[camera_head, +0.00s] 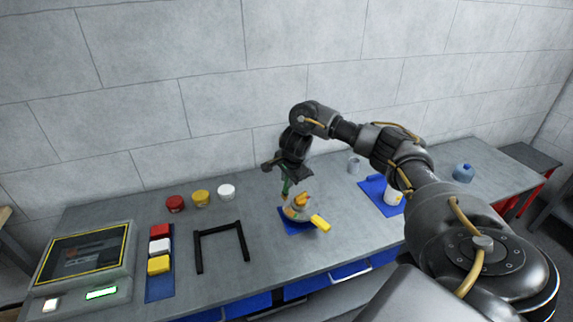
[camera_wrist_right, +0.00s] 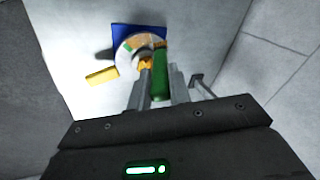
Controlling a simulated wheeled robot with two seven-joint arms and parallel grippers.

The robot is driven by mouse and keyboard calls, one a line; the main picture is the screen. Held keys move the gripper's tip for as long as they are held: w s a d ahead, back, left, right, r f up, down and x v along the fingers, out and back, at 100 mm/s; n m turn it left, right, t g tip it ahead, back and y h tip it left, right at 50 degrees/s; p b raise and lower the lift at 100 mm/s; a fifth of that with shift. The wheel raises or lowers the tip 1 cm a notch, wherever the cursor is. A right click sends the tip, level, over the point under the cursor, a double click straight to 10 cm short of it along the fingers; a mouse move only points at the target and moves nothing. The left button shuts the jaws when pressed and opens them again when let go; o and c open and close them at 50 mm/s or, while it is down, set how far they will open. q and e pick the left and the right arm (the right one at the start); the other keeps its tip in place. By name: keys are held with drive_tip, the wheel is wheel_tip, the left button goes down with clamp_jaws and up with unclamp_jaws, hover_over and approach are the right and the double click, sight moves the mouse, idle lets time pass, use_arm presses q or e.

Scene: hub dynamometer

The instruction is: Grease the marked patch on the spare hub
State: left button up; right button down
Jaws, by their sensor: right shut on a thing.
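The hub (camera_head: 297,211) is a pale round part with orange and green areas on it. It sits on a blue mat (camera_head: 291,226) in the middle of the bench, and also shows in the right wrist view (camera_wrist_right: 128,54). My right gripper (camera_head: 287,181) is above the hub, pointing down. It is shut on a green tool (camera_wrist_right: 160,84), whose green part also shows in the head view (camera_head: 285,188). An orange piece (camera_wrist_right: 146,63) shows near the fingertips. I cannot tell whether the tool touches the hub, nor which area is the marked patch. My left gripper is not in view.
A yellow block-like piece (camera_head: 320,223) lies by the hub's front right. Red (camera_head: 175,203), yellow (camera_head: 201,198) and white (camera_head: 226,191) tubs stand left. A black frame (camera_head: 222,230) lies left.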

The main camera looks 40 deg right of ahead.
drive_tip(key=shift+w+a+r+p, duration=0.1)
drive_tip(key=shift+w+r+p, duration=0.05)
drive_tip(key=shift+r+p, duration=0.3)
drive_tip(key=shift+w+a+r+p, duration=0.1)
drive_tip(key=shift+r+p, duration=0.1)
drive_tip(key=shift+r, duration=0.35)
drive_tip(key=shift+d+r+p, duration=0.2)
drive_tip(key=shift+r+p, duration=0.45)
drive_tip(key=shift+s+r, duration=0.15)
drive_tip(key=shift+r, duration=0.15)
drive_tip(key=shift+f, duration=0.1)
drive_tip(key=shift+f+b, duration=0.3)
drive_tip(key=shift+f, duration=0.05)
